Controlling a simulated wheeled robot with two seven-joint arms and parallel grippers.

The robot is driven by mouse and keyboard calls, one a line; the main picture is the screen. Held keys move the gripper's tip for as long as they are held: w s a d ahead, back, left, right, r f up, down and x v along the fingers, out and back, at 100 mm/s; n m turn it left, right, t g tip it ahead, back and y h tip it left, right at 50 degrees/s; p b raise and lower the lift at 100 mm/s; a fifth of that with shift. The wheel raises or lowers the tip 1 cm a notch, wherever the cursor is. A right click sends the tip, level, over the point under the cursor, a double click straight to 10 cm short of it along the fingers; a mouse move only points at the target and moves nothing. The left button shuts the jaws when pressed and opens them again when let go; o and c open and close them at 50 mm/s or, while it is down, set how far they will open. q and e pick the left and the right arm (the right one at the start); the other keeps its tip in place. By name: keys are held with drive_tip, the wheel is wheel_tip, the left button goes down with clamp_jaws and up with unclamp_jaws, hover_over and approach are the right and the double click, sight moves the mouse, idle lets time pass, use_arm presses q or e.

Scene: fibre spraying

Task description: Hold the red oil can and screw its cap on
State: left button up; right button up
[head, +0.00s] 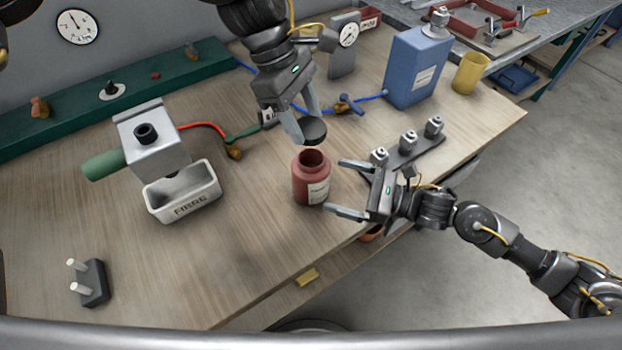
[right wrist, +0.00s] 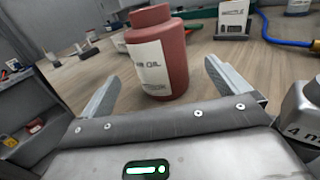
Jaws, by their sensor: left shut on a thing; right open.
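The red oil can (head: 312,180) stands upright on the wooden table, its mouth open and dark at the top. It also shows in the right wrist view (right wrist: 172,60), with a white label reading "OIL". My left gripper (head: 307,127) is shut on a black round cap (head: 313,133), holding it just above and behind the can's mouth. The cap looks apart from the can. My right gripper (head: 346,188) is open, to the right of the can, its fingers pointing at it. In the right wrist view, the can stands ahead, between the two open fingers (right wrist: 160,85).
A grey device with a white bin (head: 190,202) stands at the left. A blue canister (head: 416,72) and a yellow cup (head: 469,73) stand at the back right. The front left table is mostly clear.

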drive_tip(key=x, duration=0.7)
drive_tip(key=shift+a, duration=0.15)
drive_tip(key=shift+c, duration=0.4)
drive_tip(key=c, duration=1.4)
use_arm(q)
hover_over(310, 157)
drive_tip(key=a, duration=0.1)
drive_tip(key=shift+w+f, duration=0.2)
drive_tip(key=shift+f, duration=2.2)
drive_tip(key=shift+f, duration=0.9)
drive_tip(key=shift+f, duration=0.55)
